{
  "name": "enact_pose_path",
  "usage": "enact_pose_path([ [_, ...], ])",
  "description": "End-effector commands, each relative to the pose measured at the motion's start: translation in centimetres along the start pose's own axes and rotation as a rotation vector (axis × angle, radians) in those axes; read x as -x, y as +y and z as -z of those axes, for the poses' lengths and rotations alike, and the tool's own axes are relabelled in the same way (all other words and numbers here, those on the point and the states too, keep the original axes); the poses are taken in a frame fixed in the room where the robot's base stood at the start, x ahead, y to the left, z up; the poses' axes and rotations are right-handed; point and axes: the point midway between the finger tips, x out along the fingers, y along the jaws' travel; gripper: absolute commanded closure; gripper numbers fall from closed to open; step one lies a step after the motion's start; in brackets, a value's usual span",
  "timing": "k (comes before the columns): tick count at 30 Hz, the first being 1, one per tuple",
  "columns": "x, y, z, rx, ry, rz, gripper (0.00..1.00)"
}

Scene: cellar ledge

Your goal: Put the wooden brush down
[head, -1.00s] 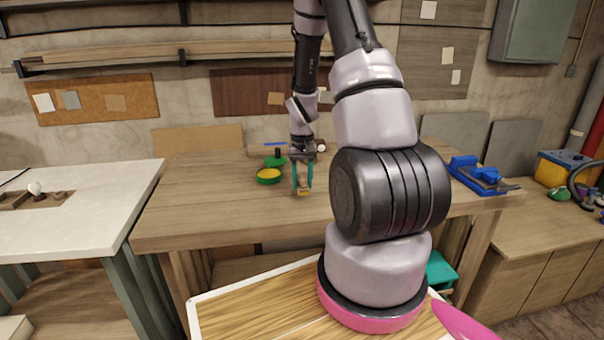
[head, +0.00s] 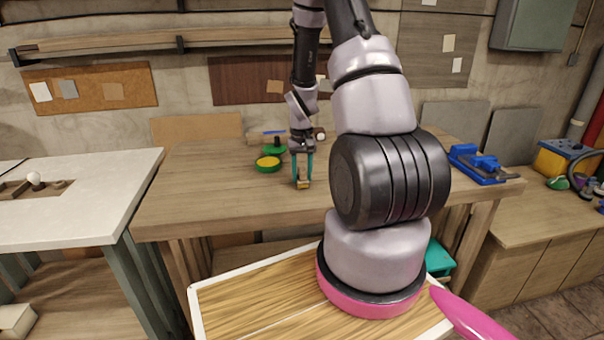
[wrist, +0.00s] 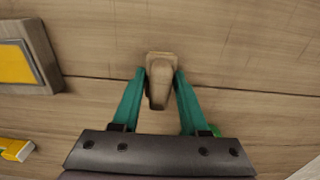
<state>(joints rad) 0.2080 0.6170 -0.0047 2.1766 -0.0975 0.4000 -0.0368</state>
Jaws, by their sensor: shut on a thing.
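The wooden brush (wrist: 160,75) is between the two teal fingers of my gripper (wrist: 160,78) in the wrist view. Its tan wooden body points up toward the camera, with a wider end farther off. In the head view my gripper (head: 303,181) points down over the wooden workbench (head: 210,205), and the brush (head: 303,185) shows small at its fingertips. My gripper is shut on the brush. The brush is very low over the bench top; whether it touches the wood I cannot tell.
Green round tins, one yellow-topped (head: 268,164), stand left of my gripper. A blue vise (head: 480,165) is at the bench's right. A wooden block with a yellow face (wrist: 20,62) is at the left in the wrist view. The bench front and left are clear.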

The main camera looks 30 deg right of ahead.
Motion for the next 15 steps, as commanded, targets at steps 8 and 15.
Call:
enact_pose_path([
  [8, -0.59, 0.00, -0.02, -0.001, -0.001, 0.000, 1.00],
  [15, -0.75, 0.00, 0.01, -0.001, 0.000, 0.000, 0.21],
])
